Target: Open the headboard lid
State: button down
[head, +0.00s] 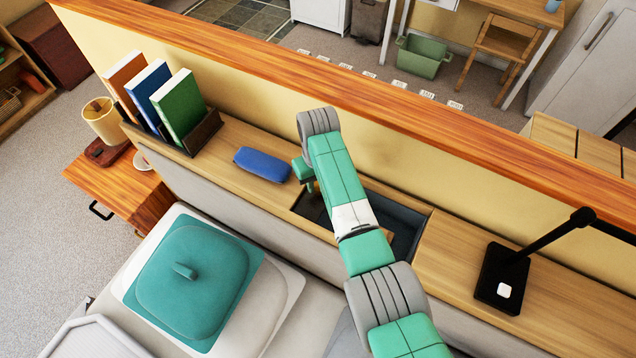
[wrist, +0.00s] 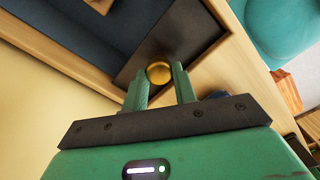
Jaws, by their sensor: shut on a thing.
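The headboard lid is a dark flat panel (wrist: 188,42) with a round brass knob (wrist: 158,72). In the head view the lid (head: 312,208) lies at the left end of a recess in the headboard top, partly hidden by my arm. My gripper (wrist: 160,80) is shut on the knob, one finger on each side of it. In the head view my gripper (head: 311,186) reaches down at the recess's left end. The recess (head: 405,217) is uncovered to the right of the lid, showing a dark blue inside.
A blue case (head: 262,164) lies on the headboard just left of the recess, close to my gripper. Books (head: 180,105) stand farther left. A black lamp base (head: 502,278) is at the right. A wooden ledge (head: 300,70) runs behind. A wooden object (wrist: 101,4) shows inside the recess.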

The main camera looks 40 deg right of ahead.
jog(key=c, duration=1.1)
grip_release()
notch_tip(320, 180, up, 8)
jog(key=shift+f+p, duration=0.1)
jog(key=shift+p, duration=0.4)
